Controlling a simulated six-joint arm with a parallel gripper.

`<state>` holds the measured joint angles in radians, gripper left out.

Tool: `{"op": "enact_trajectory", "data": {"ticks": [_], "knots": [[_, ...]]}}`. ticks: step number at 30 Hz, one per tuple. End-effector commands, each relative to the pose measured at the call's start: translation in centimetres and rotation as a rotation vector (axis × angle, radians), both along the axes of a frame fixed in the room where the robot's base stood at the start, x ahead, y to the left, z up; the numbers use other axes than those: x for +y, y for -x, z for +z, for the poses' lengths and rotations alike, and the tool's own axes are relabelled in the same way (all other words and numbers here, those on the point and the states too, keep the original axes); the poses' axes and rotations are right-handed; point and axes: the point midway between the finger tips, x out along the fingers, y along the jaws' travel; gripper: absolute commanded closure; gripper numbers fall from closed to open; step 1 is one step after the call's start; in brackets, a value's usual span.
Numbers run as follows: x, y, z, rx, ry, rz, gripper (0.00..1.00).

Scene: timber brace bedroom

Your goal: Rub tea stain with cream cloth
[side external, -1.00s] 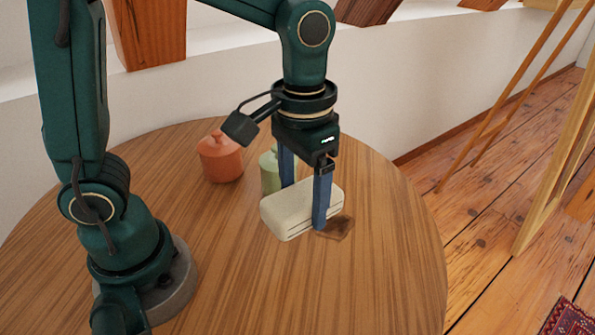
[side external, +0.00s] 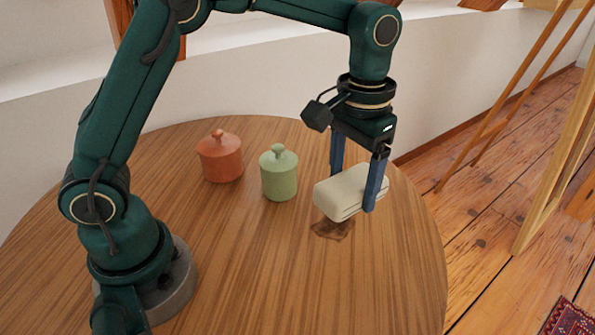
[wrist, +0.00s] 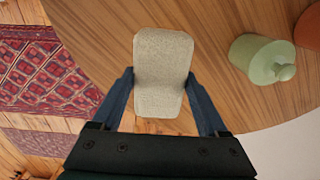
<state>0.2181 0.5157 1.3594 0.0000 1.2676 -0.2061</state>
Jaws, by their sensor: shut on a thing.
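The cream cloth (side external: 345,192) is a thick folded pad with rounded edges. My gripper (side external: 355,185) is shut on it, one blue finger on each side. In the wrist view the cloth (wrist: 162,70) stands between the two fingers of my gripper (wrist: 162,92). The tea stain (side external: 332,229) is a dark brown patch on the round wooden table (side external: 250,280), just in front of and left of the cloth in the side view. Part of the stain may be hidden by the cloth. I cannot tell whether the cloth touches the table. The stain does not show in the wrist view.
A green lidded jar (side external: 279,175) stands left of the cloth, and an orange lidded jar (side external: 220,158) stands farther left. The table's right edge is close to the cloth. The front of the table is clear. A patterned rug (wrist: 45,70) lies on the floor.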

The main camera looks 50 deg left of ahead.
Motion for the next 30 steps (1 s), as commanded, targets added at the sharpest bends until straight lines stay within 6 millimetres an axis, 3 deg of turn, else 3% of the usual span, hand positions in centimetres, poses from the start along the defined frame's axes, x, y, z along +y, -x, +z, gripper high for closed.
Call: {"op": "enact_trajectory", "data": {"ticks": [4, 14, 30], "knots": [[0.1, -1.3, -1.5, 0.002, 0.000, 0.009, 0.68], [0.2, -1.3, -3.5, 0.001, 0.000, 0.013, 0.68], [0.2, -1.3, -8.4, 0.001, 0.000, 0.013, 0.68]]}}
